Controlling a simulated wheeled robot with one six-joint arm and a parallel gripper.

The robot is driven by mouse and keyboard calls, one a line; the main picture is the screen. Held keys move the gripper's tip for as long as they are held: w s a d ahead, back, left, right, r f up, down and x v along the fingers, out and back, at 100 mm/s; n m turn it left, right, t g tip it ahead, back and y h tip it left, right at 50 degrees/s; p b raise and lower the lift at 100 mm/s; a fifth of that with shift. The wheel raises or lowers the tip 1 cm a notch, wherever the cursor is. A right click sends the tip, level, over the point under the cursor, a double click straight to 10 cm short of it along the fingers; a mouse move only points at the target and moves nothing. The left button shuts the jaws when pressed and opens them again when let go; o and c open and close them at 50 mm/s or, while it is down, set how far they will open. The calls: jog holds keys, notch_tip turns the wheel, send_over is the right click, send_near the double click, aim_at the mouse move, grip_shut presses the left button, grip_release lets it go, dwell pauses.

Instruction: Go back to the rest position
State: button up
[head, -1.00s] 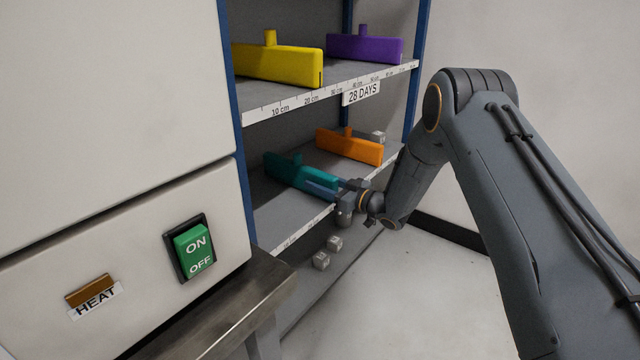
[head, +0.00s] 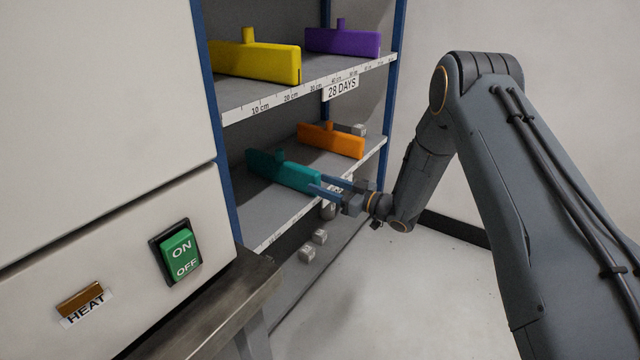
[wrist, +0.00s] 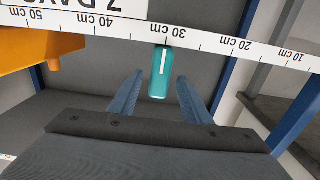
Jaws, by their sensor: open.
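My gripper (head: 316,188) is open and empty at the front edge of the lower visible shelf, at the near end of a teal mould (head: 283,171). The teal mould lies on that shelf with a short knob on top. In the wrist view, the mould's narrow end (wrist: 161,74) shows between the two blue fingers of my gripper (wrist: 160,78), with gaps at both sides. The finger tips appear just clear of the mould or close to its end. My arm reaches in from the right.
An orange mould (head: 331,140) lies deeper on the same shelf (head: 268,212). Yellow (head: 254,61) and purple (head: 342,41) moulds lie on the shelf above. Small grey cubes (head: 307,253) sit below. A blue post (head: 219,135) and metal bench (head: 225,300) stand left. Floor at right is clear.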

jog(key=shift+a+r+m+h, duration=0.25)
jog(key=shift+r+m+h, duration=0.15)
jog(key=shift+r+h, duration=0.55)
jog(key=s+d+r+m+g+h, duration=0.2)
jog(key=s+d+r+g+h, duration=0.15)
jog(key=s, duration=1.15)
jog(key=s+d+r+m+g+h, duration=0.2)
jog(key=s+h, duration=0.3)
jog(key=s, duration=1.1)
jog(key=s+d+r+m+g+h, duration=0.1)
jog(key=s+d+r+g+h, duration=0.3)
jog(key=s, duration=1.1)
jog(key=d+r+m+p, duration=0.3)
jog(key=d+r+p, duration=0.5)
jog(key=p, duration=0.5)
jog(key=s+d+r+m+h+p, duration=0.1)
jog(key=d+r+m+p, duration=0.2)
jog(key=d+r+p, duration=0.5)
notch_tip(320, 180, up, 6)
jog(key=p, duration=0.4)
jog(key=shift+s+d+f+m+t+p, duration=0.25)
jog(key=shift+s+d+m+t+p, duration=0.05)
jog(key=shift+d+t+p, duration=0.1)
